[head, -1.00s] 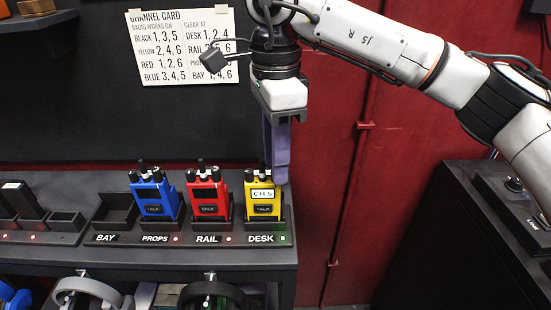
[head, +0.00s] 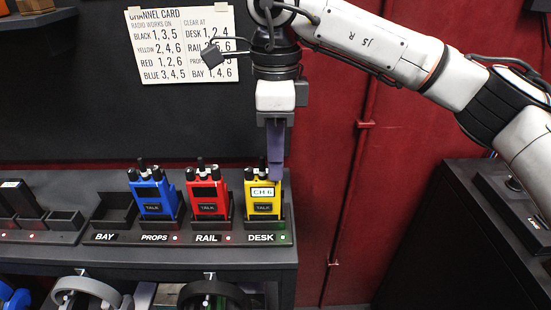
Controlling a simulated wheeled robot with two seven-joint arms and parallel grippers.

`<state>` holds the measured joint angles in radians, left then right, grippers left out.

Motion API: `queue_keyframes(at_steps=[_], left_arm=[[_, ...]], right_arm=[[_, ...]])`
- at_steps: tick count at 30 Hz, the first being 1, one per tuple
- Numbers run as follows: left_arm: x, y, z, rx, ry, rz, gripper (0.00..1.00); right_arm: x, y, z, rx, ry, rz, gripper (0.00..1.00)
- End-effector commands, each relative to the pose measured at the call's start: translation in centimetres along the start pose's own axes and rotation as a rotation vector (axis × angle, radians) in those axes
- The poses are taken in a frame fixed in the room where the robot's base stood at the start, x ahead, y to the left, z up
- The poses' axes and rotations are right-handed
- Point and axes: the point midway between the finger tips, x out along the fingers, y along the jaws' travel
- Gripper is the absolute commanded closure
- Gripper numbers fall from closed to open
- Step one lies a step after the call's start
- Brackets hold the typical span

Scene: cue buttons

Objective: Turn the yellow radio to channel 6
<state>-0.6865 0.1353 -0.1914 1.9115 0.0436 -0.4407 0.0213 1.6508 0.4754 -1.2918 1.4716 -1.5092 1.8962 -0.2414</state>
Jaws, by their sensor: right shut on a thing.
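The yellow radio (head: 263,199) stands upright in the slot labelled DESK, and its screen reads CH 6. A green light glows at the right of that slot's label. My right gripper (head: 275,172) points down over the top of the yellow radio. Its purple fingers are shut at the radio's top right, where a knob seems to be. The fingers hide that part, so I cannot see the knob itself. My left gripper is not in view.
The red radio (head: 207,195) stands in RAIL and the blue radio (head: 153,196) in PROPS, close to the left. The BAY slot (head: 115,214) is empty. A channel card (head: 182,45) hangs on the wall behind. A dark cabinet (head: 440,240) stands at the right.

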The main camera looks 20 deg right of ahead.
Motion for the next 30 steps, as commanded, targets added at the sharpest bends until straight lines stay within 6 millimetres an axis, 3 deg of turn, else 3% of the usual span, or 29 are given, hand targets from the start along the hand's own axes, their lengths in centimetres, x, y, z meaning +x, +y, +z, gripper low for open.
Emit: queue_keyframes(at_steps=[6,15,16,19,30], left_arm=[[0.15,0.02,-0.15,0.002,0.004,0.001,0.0],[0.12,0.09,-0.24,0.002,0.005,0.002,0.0],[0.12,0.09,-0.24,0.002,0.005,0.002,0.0],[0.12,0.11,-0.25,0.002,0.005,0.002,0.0],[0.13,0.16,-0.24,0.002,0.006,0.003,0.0]], right_arm=[[0.01,0.04,0.01,0.141,-0.003,0.001,1.0],[-0.01,0.05,0.02,0.15,-0.003,0.001,1.0],[-0.01,0.05,0.02,0.15,-0.003,0.001,0.85],[-0.01,0.04,0.02,0.15,-0.003,0.001,0.69],[-0.57,0.0,0.05,0.149,-0.005,-0.001,0.69]])
